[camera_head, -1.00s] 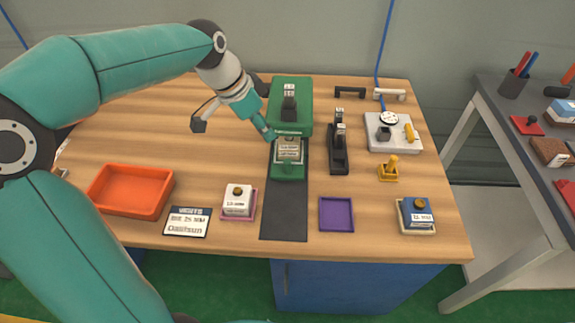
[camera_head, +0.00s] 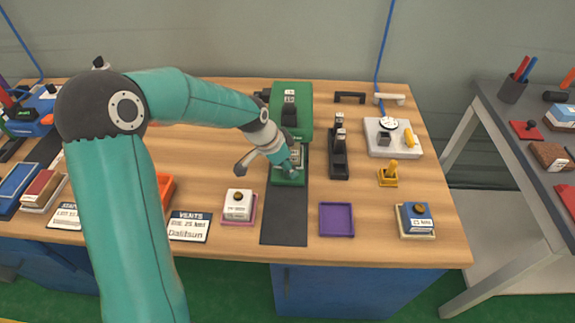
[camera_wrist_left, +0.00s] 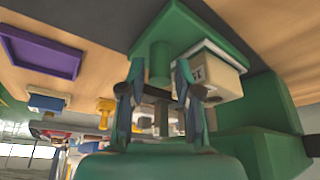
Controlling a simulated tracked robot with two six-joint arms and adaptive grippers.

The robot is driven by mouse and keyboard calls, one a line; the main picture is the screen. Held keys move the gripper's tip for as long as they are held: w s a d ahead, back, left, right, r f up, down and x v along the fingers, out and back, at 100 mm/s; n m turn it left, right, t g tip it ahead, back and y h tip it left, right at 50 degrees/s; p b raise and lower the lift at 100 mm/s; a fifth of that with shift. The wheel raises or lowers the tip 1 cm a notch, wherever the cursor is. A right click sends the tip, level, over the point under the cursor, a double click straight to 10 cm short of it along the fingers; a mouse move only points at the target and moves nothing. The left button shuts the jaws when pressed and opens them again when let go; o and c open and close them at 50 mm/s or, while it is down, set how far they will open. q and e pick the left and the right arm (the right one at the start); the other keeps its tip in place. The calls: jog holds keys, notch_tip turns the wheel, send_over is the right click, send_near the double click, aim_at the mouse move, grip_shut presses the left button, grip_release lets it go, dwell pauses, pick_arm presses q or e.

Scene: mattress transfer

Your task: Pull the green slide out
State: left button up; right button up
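The green slide (camera_head: 288,181) sticks out of the front of the green machine (camera_head: 292,97) at the back of the table, with a pale block (camera_wrist_left: 218,75) on it. A round green knob (camera_wrist_left: 158,62) stands on the slide. My left gripper (camera_head: 290,166) is at the slide and partly hides it in the head view. In the left wrist view its two fingers (camera_wrist_left: 159,80) are apart, one on each side of the knob, with a small gap showing. My right gripper is not in view.
A dark mat (camera_head: 284,219) lies bare in front of the slide. A white stamp block (camera_head: 238,206) is left of the mat and a purple tray (camera_head: 337,219) is right. A black stapler-like tool (camera_head: 339,150) stands close to the machine's right.

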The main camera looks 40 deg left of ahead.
pick_arm(q)
jog(key=shift+f, duration=0.2)
grip_shut()
